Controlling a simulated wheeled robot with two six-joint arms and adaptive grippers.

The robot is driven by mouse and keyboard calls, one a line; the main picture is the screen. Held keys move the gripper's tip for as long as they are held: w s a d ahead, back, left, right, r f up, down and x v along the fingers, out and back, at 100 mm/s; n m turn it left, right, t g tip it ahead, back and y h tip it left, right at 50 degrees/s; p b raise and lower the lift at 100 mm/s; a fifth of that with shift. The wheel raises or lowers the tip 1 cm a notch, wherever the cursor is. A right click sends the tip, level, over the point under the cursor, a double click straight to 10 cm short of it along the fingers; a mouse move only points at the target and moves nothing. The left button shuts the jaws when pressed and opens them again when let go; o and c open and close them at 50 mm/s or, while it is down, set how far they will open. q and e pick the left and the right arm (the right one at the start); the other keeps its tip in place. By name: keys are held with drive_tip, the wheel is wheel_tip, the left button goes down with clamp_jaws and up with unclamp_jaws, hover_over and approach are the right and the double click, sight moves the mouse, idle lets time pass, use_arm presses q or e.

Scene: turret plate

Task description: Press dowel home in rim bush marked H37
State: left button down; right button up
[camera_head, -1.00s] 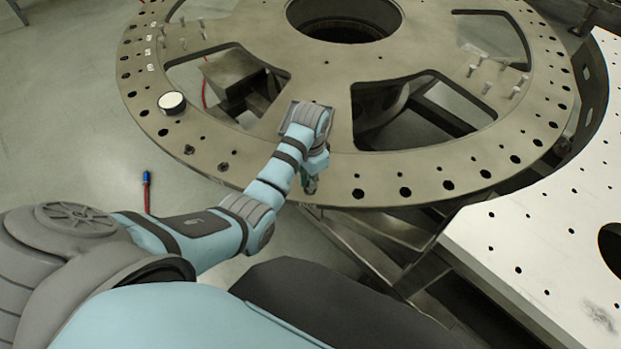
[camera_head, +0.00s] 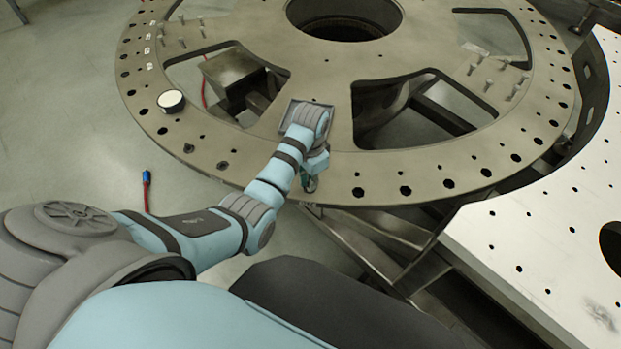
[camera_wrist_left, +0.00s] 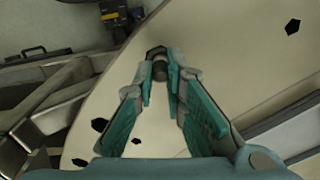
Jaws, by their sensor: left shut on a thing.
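My left gripper (camera_head: 310,183) is over the near rim of the large grey-beige turret plate (camera_head: 455,165). In the left wrist view its teal fingers (camera_wrist_left: 161,85) converge on a small dark, round-ended dowel (camera_wrist_left: 158,62) and are shut on it. The dowel shows at the fingertips with the plate surface behind it. The head view hides it behind the wrist and fingers. The rim has a row of dark bush holes (camera_head: 405,190). I cannot read an H37 mark, nor tell whether the dowel is in a bush. My right gripper is not in view.
Several pins (camera_head: 487,84) stand on the plate at right. A white-topped round item (camera_head: 171,101) sits on the left rim. A white perforated table (camera_head: 540,225) stands close at right.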

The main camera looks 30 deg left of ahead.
use_arm(q)
drive_tip(key=shift+f, duration=0.3)
idle(0.4)
drive_tip(key=c, duration=1.7)
unclamp_jaws()
drive_tip(key=shift+r, duration=0.15)
wheel_tip(320, 180, up, 2)
drive_tip(key=shift+r+p, duration=0.15)
drive_tip(key=shift+p, duration=1)
drive_tip(key=shift+r, duration=2.25)
